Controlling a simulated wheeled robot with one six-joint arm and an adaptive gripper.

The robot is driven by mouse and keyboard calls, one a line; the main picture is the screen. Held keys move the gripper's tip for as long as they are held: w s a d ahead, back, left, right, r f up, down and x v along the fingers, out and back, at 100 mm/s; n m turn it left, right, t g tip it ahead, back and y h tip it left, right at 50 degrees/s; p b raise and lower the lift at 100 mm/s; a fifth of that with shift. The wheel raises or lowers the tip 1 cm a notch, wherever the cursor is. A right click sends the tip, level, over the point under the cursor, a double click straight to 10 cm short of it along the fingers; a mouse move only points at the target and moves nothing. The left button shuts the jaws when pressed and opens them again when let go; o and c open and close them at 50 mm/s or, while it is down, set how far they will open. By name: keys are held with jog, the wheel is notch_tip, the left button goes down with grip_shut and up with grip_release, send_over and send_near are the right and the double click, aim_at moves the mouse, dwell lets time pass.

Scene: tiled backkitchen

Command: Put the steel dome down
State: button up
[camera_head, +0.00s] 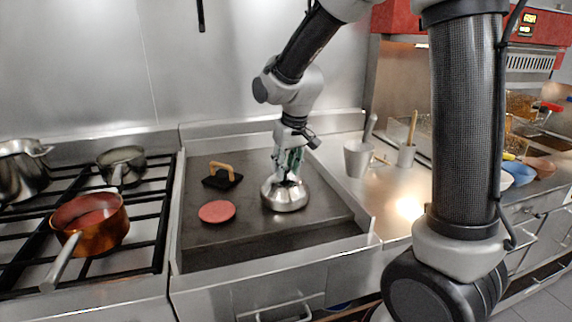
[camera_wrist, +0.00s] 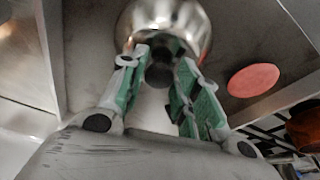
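The steel dome (camera_head: 285,197) is upright over the dark griddle plate (camera_head: 250,232), right of the round red patty (camera_head: 216,211). Its underside looks at or very near the plate; I cannot tell whether it touches. My gripper (camera_head: 289,176) points down from above at the dome's top. In the wrist view, the green-padded fingers (camera_wrist: 162,52) are on both sides of the dome's dark knob and look shut on it. The shiny dome (camera_wrist: 190,20) shows beyond the fingertips, partly cut off by the frame; the patty (camera_wrist: 253,80) is to its right.
A black press with a wooden handle (camera_head: 222,176) lies behind the patty. A copper pan (camera_head: 90,225) and other pots stand on the left burners. Steel containers (camera_head: 357,158) stand on the right counter. The griddle has raised edges; its front area is clear.

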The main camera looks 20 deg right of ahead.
jog(key=shift+o, duration=1.2)
jog(key=shift+r, duration=0.1)
jog(key=a+v, duration=0.1)
jog(key=v, duration=1.2)
jog(key=s+d+f+m, duration=0.1)
jog(key=s+d, duration=0.6)
jog(key=s, duration=0.4)
jog(key=s+d+f+m+t, duration=0.1)
jog(key=s+d, duration=0.7)
jog(key=s, duration=0.3)
jog(key=shift+s+f+m+h, duration=0.2)
jog(key=shift+f+m+h, duration=0.1)
dwell(2.9)
